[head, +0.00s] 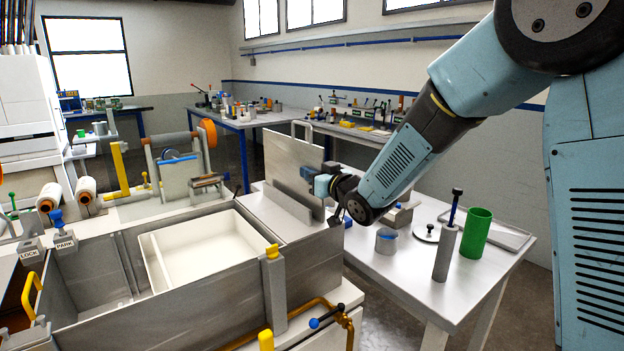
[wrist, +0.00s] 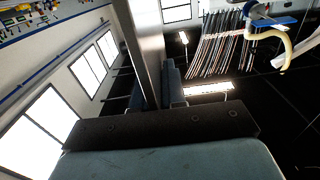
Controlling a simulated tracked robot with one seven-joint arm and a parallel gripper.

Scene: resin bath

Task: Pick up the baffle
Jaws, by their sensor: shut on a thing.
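The baffle (head: 292,165) is a flat grey metal plate with a loop handle on its top edge, in the middle of the head view. It stands upright, just behind a low grey metal block (head: 272,203). My gripper (head: 314,183) reaches in from the right and is shut on the baffle near its right edge. In the wrist view the baffle (wrist: 147,45) shows as a grey strip running up from the jaws (wrist: 168,85). The block hides part of its lower edge, so I cannot tell whether it is resting or raised.
A grey tank (head: 190,310) with a white inner tray (head: 148,265) fills the lower left. On the white table (head: 405,285) stand a green cylinder (head: 476,233), a grey cylinder (head: 445,253) and a small grey cup (head: 386,241). The table's front is clear.

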